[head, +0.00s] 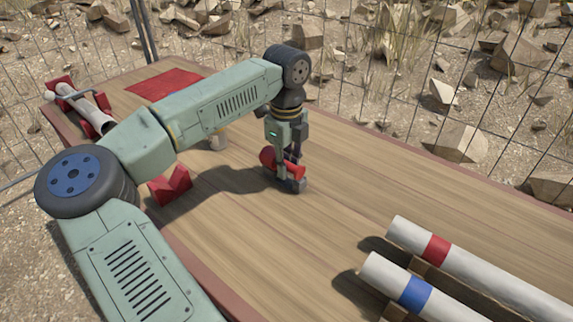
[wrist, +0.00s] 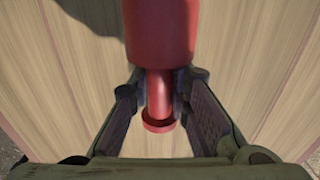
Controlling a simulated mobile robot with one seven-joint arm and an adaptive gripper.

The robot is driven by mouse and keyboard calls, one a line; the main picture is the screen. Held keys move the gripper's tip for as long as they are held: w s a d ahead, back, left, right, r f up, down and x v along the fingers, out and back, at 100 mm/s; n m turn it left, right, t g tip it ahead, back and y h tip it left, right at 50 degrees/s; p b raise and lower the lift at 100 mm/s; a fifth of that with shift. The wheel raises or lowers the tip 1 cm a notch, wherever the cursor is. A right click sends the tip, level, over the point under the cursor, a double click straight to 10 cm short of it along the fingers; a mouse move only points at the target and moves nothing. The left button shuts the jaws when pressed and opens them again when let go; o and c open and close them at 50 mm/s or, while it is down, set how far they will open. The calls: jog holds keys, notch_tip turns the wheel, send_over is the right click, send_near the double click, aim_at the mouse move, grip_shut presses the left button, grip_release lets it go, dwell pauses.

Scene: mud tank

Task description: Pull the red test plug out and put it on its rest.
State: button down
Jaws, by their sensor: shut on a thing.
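The red test plug (head: 268,157) is a thick red cylinder with a narrower stem and a small end flange. My gripper (head: 290,183) is shut on its stem, low over the middle of the table. In the wrist view, the plug (wrist: 160,30) runs between the fingers of my gripper (wrist: 160,95), its thick part at the top. I cannot tell whether the plug touches the wood. A red V-shaped block (head: 172,187), perhaps the rest, stands at the table's near left edge, partly behind my arm.
Two white pipes lie at the right on wooden supports, one with a red band (head: 436,249), one with a blue band (head: 413,294). A pipe (head: 84,108) lies in red blocks at the far left, near a red mat (head: 163,84).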

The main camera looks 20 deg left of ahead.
jog(key=c, duration=1.4)
grip_release()
jog(key=shift+c, duration=0.2)
jog(key=shift+r, duration=0.1)
